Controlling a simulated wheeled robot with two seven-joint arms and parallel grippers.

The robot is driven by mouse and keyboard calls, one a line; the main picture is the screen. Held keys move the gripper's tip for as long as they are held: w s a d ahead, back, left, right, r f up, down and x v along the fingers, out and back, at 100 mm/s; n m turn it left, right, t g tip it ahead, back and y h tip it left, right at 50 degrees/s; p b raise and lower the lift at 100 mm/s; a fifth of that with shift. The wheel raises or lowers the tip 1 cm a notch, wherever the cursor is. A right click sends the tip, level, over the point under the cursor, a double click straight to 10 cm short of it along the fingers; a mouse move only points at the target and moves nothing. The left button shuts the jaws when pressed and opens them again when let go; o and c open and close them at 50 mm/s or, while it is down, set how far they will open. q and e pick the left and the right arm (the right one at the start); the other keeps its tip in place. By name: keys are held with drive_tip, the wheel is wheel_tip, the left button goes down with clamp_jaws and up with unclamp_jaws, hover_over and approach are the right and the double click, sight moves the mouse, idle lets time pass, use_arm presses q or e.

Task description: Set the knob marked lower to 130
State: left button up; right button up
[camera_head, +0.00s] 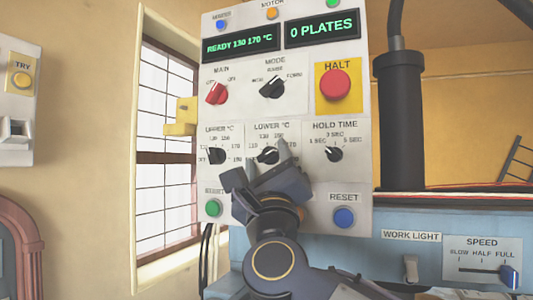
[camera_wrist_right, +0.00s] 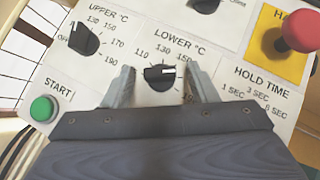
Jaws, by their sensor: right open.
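The LOWER °C knob (camera_head: 268,156) is a black dial on the white control panel, partly hidden by my right gripper in the head view. In the right wrist view the knob (camera_wrist_right: 159,78) sits between the two fingers of my right gripper (camera_wrist_right: 161,76), which is open with a gap on each side. The numbers 110, 130 and 150 are readable. The panel display (camera_head: 241,45) reads READY 130 170 °C. My left gripper is not in view.
The UPPER °C knob (camera_wrist_right: 84,39) is left of the LOWER knob; the HOLD TIME knob (camera_head: 334,154) is right of it. The green START button (camera_wrist_right: 43,108), blue RESET button (camera_head: 344,217) and red HALT button (camera_head: 335,85) are also near.

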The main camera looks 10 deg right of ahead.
drive_tip(key=shift+w+r, duration=0.1)
drive_tip(key=shift+w, duration=0.1)
drive_tip(key=shift+c, duration=0.3)
drive_tip(key=c, duration=0.9)
drive_tip(key=shift+s+d+r+n+y+p, duration=0.1)
drive_tip(key=shift+r+n+y+p, duration=0.1)
drive_tip(key=shift+n+y+p, duration=0.6)
drive_tip(key=n+g+y+p, duration=0.1)
drive_tip(key=n+g+p, duration=0.1)
drive_tip(key=p, duration=0.4)
drive_tip(key=n+g+y+p, duration=0.2)
drive_tip(key=n+p, duration=0.3)
drive_tip(key=p, duration=0.1)
drive_tip(key=r+n+g+y+p, duration=0.1)
drive_tip(key=n+g+y+p, duration=0.1)
drive_tip(key=n+p, duration=0.2)
drive_tip(key=shift+s+d+g+p, duration=0.15)
drive_tip(key=shift+g+p, duration=0.25)
drive_tip(key=shift+p, duration=0.7)
drive_tip(key=shift+f+n+g+p, duration=0.1)
drive_tip(key=shift+n+g+p, duration=0.2)
drive_tip(key=shift+n+g, duration=0.25)
drive_tip(key=shift+n+g+h, duration=0.4)
drive_tip(key=shift+n+g, duration=0.75)
drive_tip(key=shift+n, duration=0.1)
